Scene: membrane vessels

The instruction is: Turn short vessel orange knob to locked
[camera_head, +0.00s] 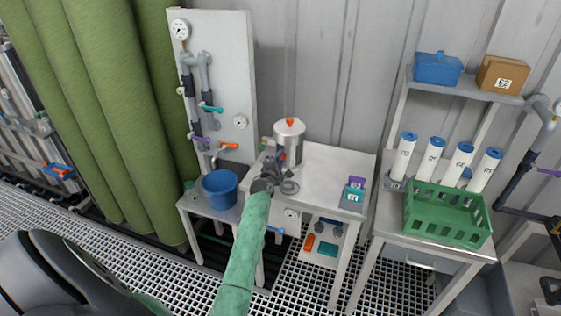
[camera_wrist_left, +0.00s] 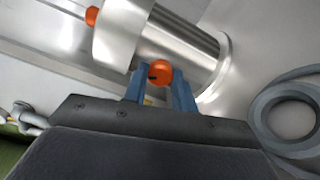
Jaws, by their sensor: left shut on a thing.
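The short vessel (camera_head: 292,150) is a silver cylinder with a pale lid, upright on the white table. An orange knob (camera_head: 290,122) sits on top of its lid. The left wrist view shows the vessel's metal side (camera_wrist_left: 185,45) and a round orange side knob (camera_wrist_left: 159,71) with a dark mark. My left gripper (camera_head: 277,160) is at the vessel's near left side. In the wrist view its blue fingers (camera_wrist_left: 160,86) are shut on the side knob, one on each side. Whether the knob is locked I cannot tell. My right gripper is not in view.
A grey coiled hose (camera_wrist_left: 290,115) lies close to the vessel. A blue bucket (camera_head: 220,189) stands left on a lower stand below a pipe panel (camera_head: 222,90). Small purple and teal boxes (camera_head: 354,194) are at the table's right. A green crate (camera_head: 447,212) stands farther right.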

